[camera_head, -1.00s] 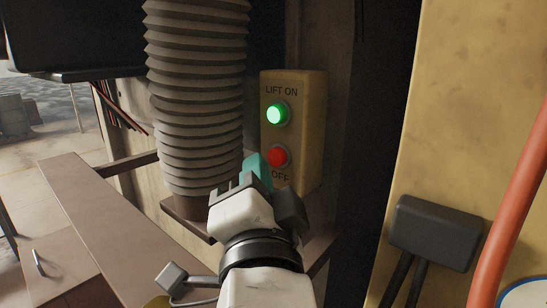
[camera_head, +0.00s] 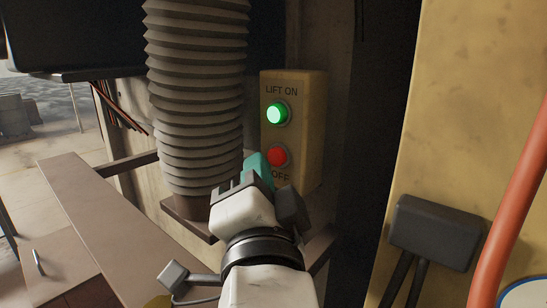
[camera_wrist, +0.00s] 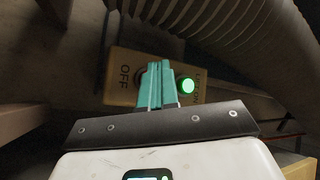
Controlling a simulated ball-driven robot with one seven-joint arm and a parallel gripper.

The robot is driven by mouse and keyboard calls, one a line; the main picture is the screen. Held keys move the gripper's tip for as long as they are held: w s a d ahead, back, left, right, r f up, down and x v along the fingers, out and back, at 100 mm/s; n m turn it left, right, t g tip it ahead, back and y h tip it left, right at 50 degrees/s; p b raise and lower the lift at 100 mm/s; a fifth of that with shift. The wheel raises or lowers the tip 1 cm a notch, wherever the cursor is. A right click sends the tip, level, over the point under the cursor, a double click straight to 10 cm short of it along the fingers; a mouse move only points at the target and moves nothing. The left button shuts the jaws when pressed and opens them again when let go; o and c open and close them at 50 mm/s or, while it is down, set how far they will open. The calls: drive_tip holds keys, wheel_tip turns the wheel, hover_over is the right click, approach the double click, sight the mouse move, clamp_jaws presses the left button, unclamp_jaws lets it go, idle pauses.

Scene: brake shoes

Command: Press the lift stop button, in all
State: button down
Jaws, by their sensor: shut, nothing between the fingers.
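A yellow control box (camera_head: 312,130) has a lit green button (camera_head: 277,113) under the words "LIFT ON" and a red button (camera_head: 277,156) above "OFF". My gripper (camera_head: 258,164), with teal fingers, is shut and empty, its tips just left of and below the red button in the head view. In the wrist view the shut fingers (camera_wrist: 155,84) point at the box (camera_wrist: 118,97), between "OFF" and the lit green button (camera_wrist: 187,85).
A grey ribbed bellows column (camera_head: 197,100) stands close left of the box. A yellow post (camera_head: 450,120) with a dark grey box (camera_head: 436,232) and an orange-red pipe (camera_head: 515,200) is at the right. A brown beam (camera_head: 110,230) runs along the lower left.

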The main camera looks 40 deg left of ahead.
drive_tip(key=shift+w, duration=0.35)
drive_tip(key=shift+w+d, duration=0.2)
drive_tip(key=shift+w, duration=0.45)
idle(1.3)
drive_tip(key=shift+s+d+f+b, duration=0.2)
drive_tip(key=shift+s+f+b, duration=0.25)
drive_tip(key=shift+b, duration=0.2)
drive_tip(key=shift+f, duration=0.1)
drive_tip(key=shift+s+a+b, duration=0.2)
drive_tip(key=shift+s+b, duration=0.3)
drive_tip(key=shift+s, duration=0.85)
drive_tip(key=shift+s+a+b, duration=0.2)
drive_tip(key=shift+s+b, duration=0.25)
drive_tip(key=shift+s, duration=0.85)
